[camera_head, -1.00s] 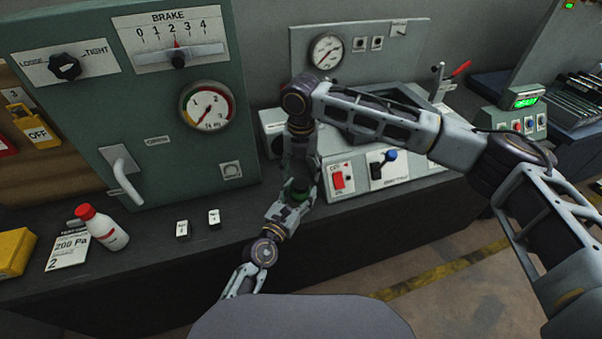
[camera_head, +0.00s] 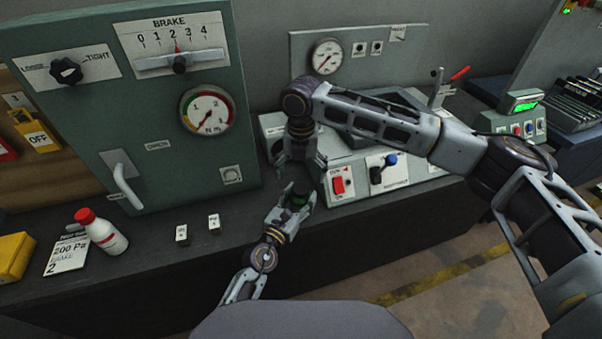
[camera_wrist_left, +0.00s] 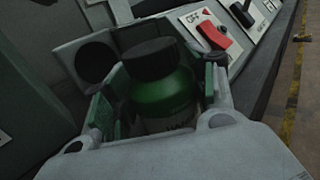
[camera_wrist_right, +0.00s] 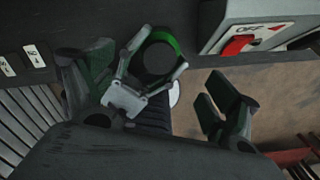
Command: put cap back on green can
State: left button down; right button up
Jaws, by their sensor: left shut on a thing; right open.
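The green can (camera_head: 296,201) is upright in my left gripper (camera_head: 293,198). In the left wrist view, the left fingers (camera_wrist_left: 156,98) are shut around the green can (camera_wrist_left: 162,92), one on each side. A black cap (camera_wrist_left: 150,58) sits on top of the can; how firmly it is seated cannot be told. My right gripper (camera_head: 298,164) is open just above the can. In the right wrist view, the open right fingers (camera_wrist_right: 158,90) are spread apart with nothing between them, and the dark cap (camera_wrist_right: 158,57) shows from above inside the can's green rim.
The green brake cabinet (camera_head: 80,120) stands at the left. The console with the red switch (camera_head: 338,186) is close to the right of both grippers.

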notch_tip(320, 180, up, 11)
dwell(0.6)
jog(key=shift+r, duration=0.1)
pick_arm(q)
jog(key=shift+c, duration=2)
grip_release()
jog(key=v, duration=1.2)
